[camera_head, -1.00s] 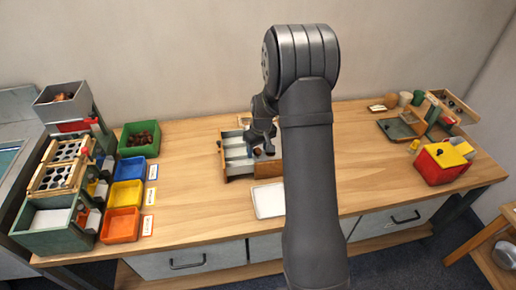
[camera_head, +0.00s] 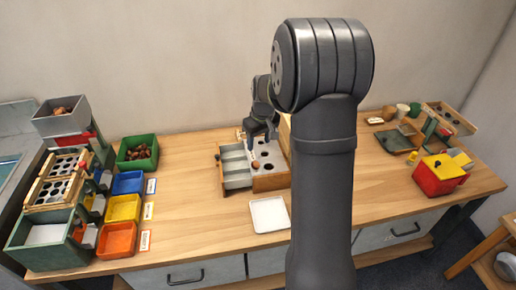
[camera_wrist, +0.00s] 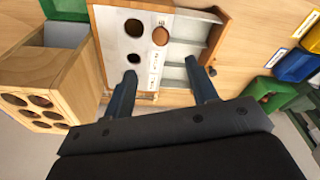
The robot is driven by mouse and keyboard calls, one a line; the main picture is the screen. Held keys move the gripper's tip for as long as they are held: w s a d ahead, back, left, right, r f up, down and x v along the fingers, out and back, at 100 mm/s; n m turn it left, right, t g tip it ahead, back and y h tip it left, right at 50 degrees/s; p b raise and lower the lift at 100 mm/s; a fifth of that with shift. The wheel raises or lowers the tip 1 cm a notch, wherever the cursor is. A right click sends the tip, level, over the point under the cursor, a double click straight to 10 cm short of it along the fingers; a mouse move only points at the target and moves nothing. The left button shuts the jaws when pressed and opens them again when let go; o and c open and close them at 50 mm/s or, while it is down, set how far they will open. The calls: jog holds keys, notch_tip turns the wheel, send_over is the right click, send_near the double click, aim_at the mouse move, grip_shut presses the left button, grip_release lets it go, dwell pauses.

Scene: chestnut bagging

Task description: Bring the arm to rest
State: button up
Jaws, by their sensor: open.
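My gripper (camera_head: 261,133) is open and empty in the head view, above the back of a wooden box (camera_head: 270,182) with a holed grey top and a side section of grey compartments. In the wrist view its two open fingers (camera_wrist: 164,92) reach over this box (camera_wrist: 182,22). A brown chestnut (camera_wrist: 160,36) sits at one of the holes; it also shows in the head view (camera_head: 255,165). My own arm covers part of the table right of the box.
A white tray (camera_head: 269,215) lies in front of the box. At left stand a green bin of chestnuts (camera_head: 137,152), blue (camera_head: 128,183), yellow (camera_head: 122,209) and orange (camera_head: 116,240) bins, and a sorting stand (camera_head: 59,180). A red and yellow box (camera_head: 438,175) stands at right.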

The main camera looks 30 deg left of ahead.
aim_at(256, 163)
jog(key=shift+r, duration=0.2)
jog(key=f, duration=0.4)
jog(key=a+f, duration=0.1)
jog(key=f, duration=0.7)
jog(key=shift+w+a+f, duration=0.15)
jog(key=shift+w+a, duration=0.15)
notch_tip(256, 163, up, 3)
jog(key=shift+f, duration=0.2)
jog(key=shift+r, duration=0.65)
